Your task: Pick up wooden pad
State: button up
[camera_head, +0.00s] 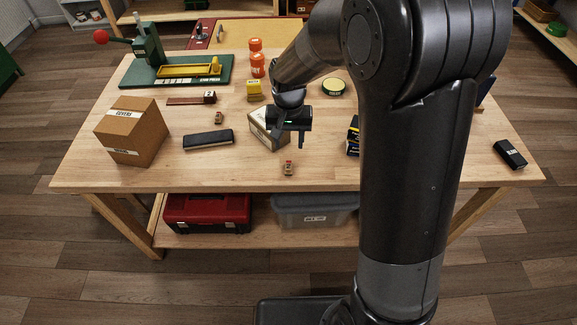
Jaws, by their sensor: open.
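A small wooden block with a pale label and a reddish part (288,168) lies near the table's front edge. A similar small wooden piece (218,118) lies farther back and left. I cannot tell for certain which is the wooden pad. My gripper (287,138) is open and empty, fingers pointing down. It appears above the table, a little behind the front block, and does not touch it. It partly hides a light box (263,128) behind it.
A brown carton (132,132) and a dark flat bar (209,140) lie left. A green press (178,70) stands at the back left.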

aim_at(289, 165)
notch_tip(289, 165, down, 10)
jog(key=shift+r, duration=0.1)
dwell(0.4)
jog(key=shift+c, duration=0.4)
grip_shut()
